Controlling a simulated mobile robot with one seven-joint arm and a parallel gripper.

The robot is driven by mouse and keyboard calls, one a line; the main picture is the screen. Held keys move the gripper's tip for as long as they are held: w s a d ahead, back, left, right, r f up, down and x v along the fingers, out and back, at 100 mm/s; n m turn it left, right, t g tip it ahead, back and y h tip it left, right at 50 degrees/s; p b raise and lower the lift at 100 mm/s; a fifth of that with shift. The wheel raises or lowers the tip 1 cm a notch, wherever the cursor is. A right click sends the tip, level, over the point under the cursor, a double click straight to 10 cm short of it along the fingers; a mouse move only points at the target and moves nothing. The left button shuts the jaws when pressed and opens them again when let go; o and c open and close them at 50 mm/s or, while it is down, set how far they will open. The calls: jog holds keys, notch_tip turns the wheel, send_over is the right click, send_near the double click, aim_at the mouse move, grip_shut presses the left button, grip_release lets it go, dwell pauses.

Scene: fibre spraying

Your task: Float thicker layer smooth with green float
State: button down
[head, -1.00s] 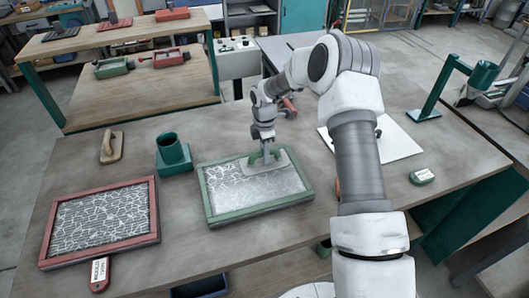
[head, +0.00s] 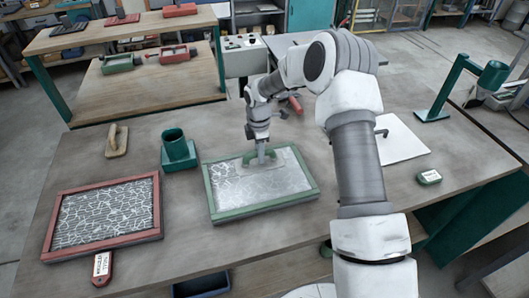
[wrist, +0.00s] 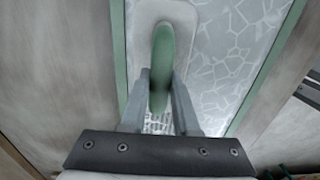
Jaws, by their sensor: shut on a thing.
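The green-framed tray (head: 214,217) lies on the bench and holds a grey layer (head: 250,192). White crack-like lines show on its left part, and its right part looks smoother. My gripper (head: 262,148) is shut on the green handle of the float (head: 261,155). The float's pale flat plate rests on or just over the layer near the tray's far side; contact is hard to tell. In the wrist view the green handle (wrist: 162,55) stands between my fingers, with the plate (wrist: 185,18) beside the tray's green rim (wrist: 119,60).
A red-framed tray (head: 153,237) with a cracked-looking layer lies at the left. A wooden float (head: 117,143) and a green holder (head: 177,152) stand behind. A white board (head: 405,145) and a small green labelled block (head: 429,177) are at the right. The front bench strip is mostly clear.

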aim_at(270, 149)
jog(key=shift+s+a+f+b, duration=0.1)
jog(key=shift+s+a+b, duration=0.2)
jog(key=shift+a, duration=1.05)
jog(key=shift+s+a+r+b, duration=0.1)
jog(key=shift+s+a+b, duration=0.15)
jog(key=shift+a, duration=1.05)
jog(key=shift+s+a+f+b, duration=0.1)
jog(key=shift+s+a+b, duration=0.2)
jog(key=shift+a, duration=1.05)
jog(key=shift+w+d+p, duration=0.1)
jog(key=shift+w+d, duration=0.3)
jog(key=shift+d, duration=1.5)
jog(key=shift+w+d+p, duration=0.1)
jog(key=shift+w+d, duration=0.3)
jog(key=shift+d, duration=1.55)
jog(key=shift+w+d+p, duration=0.1)
jog(key=shift+w+d, duration=0.3)
jog(key=shift+d, duration=1.5)
jog(key=shift+r+p, duration=2.1)
jog(key=shift+r, duration=1.55)
jog(key=shift+f, duration=0.1)
